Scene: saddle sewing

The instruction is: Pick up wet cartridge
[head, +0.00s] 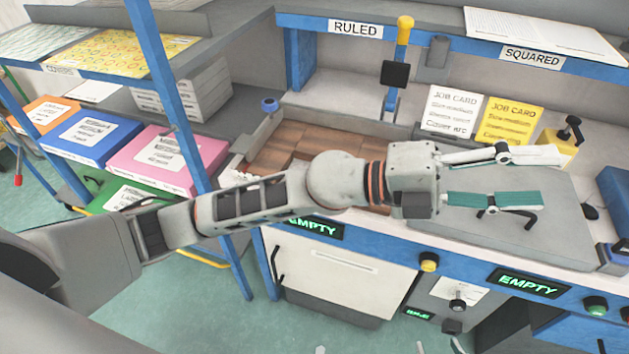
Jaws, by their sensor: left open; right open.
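I cannot make out a wet cartridge in the head view. My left gripper (548,178) is open over the grey work surface on the right. Its upper finger looks white and its lower finger teal, with a clear gap and nothing held between them. My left arm crosses the picture and hides part of the wooden-floored recess (285,143). My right gripper (440,346) shows only as tips at the bottom edge; it is open, and the space around it is mostly cut off.
White and yellow job cards (511,122) stand behind my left gripper. A yellow-topped lever (404,30) rises at the back. A blue post (178,110) stands left of centre. Pink, blue, orange and green boxes (190,148) fill the left. EMPTY signs (527,284) line the front edge.

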